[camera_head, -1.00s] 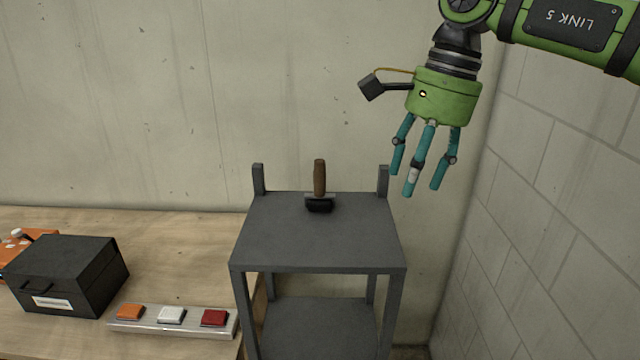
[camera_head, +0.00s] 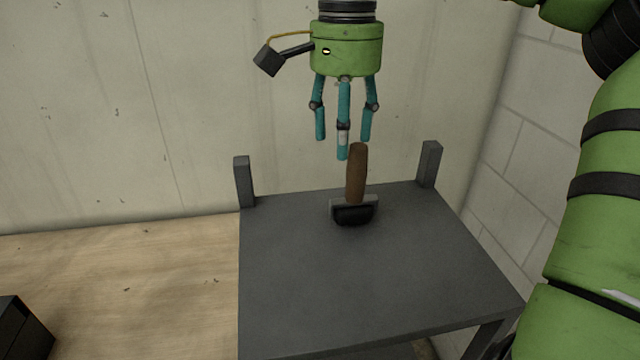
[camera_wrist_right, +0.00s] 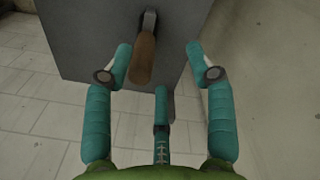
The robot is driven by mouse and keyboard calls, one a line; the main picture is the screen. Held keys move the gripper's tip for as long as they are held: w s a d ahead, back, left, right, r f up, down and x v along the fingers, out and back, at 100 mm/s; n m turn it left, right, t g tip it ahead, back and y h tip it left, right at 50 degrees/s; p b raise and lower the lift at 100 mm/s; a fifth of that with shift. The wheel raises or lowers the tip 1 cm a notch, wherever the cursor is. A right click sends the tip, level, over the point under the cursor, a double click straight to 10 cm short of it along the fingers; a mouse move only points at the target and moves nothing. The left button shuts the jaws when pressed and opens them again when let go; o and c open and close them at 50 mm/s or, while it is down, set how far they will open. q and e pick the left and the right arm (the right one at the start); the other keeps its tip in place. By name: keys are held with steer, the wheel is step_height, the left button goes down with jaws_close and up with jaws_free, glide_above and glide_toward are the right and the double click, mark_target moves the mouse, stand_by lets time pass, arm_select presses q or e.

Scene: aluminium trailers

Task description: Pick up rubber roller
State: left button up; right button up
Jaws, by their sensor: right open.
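The rubber roller has a brown wooden handle (camera_head: 357,172) pointing up and a black roller in a grey frame (camera_head: 353,212) resting on the dark grey cart top (camera_head: 350,270). My right gripper (camera_head: 343,143) hangs fingers-down just above and slightly left of the handle's top in the head view. Its teal fingers are spread and hold nothing. In the right wrist view the handle (camera_wrist_right: 144,58) shows beyond the fingers, between the left and right ones, and apart from the lower finger. My left gripper is not in view.
Two short posts (camera_head: 244,182) (camera_head: 430,164) rise at the cart's back corners. A wooden table (camera_head: 130,280) stands to the left, with part of a black box (camera_head: 20,335) at its edge. A concrete wall is behind and a block wall (camera_head: 510,140) to the right.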

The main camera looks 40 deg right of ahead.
mark_target(362, 150)
steer(key=s, duration=0.2)
steer(key=shift+s+f, duration=0.35)
steer(key=shift+f, duration=0.05)
steer(key=shift+s+d+f+p, duration=0.1)
steer(key=shift+s+f+p, duration=0.3)
steer(key=shift+f+p, duration=0.35)
steer(key=f, duration=0.1)
steer(key=w+f+p, duration=0.1)
steer(key=f, duration=0.1)
steer(key=shift+d, duration=0.2)
steer(key=shift+d+f, duration=0.1)
steer(key=shift+f, duration=0.75)
steer(key=shift+c, duration=1.2)
steer(key=c, duration=0.7)
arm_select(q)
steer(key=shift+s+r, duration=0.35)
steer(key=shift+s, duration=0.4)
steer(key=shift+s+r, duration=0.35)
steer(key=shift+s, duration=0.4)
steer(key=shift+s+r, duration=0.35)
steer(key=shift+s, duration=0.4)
arm_select(e)
jaws_close()
